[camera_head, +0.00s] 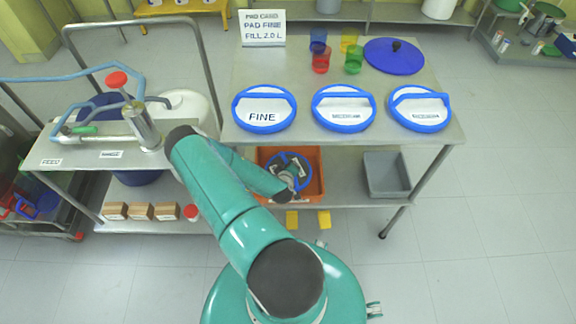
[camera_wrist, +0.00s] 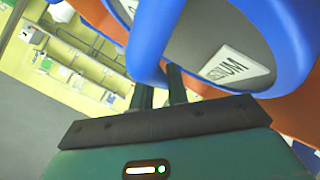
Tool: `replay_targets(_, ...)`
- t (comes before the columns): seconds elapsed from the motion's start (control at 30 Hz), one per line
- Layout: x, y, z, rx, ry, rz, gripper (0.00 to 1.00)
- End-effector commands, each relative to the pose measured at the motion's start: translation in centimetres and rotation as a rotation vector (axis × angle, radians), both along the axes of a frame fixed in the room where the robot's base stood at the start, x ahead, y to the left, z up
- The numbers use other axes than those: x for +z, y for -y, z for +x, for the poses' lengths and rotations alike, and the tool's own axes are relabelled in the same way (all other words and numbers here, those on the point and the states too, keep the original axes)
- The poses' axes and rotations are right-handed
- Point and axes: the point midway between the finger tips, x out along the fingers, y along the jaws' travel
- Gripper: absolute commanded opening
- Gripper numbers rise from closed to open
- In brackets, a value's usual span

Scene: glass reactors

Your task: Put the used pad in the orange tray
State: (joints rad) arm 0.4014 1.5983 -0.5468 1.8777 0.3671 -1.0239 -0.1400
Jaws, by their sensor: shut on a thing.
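The used pad (camera_head: 304,163) is a grey disc with a blue rim and a blue handle. In the wrist view the pad (camera_wrist: 215,40) is large and tilted, with a white label partly reading "DIUM". My gripper (camera_head: 290,176) is shut on the blue handle; in the wrist view its fingers (camera_wrist: 168,78) reach to the handle and are partly hidden by it. The orange tray (camera_head: 318,168) is on the lower shelf, and the pad appears in or just above it. Orange also shows behind the pad in the wrist view (camera_wrist: 300,122). Whether the pad touches the tray's bottom cannot be told.
Three blue-rimmed white pads, one labelled FINE (camera_head: 263,108), lie along the front of the upper table (camera_head: 240,75) above the tray. A grey bin (camera_head: 386,176) stands right of the tray. Several coloured cups and a blue lid (camera_head: 393,57) stand behind. The floor at right is clear.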

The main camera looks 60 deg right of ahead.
Motion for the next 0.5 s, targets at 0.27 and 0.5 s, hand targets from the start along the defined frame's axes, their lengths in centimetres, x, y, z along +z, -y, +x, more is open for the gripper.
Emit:
replay_targets(0.27,-0.75,0.04,0.01,0.0,0.001,0.0,0.0)
replay_targets(0.5,-0.92,0.01,-0.02,0.0,0.001,0.0,0.32)
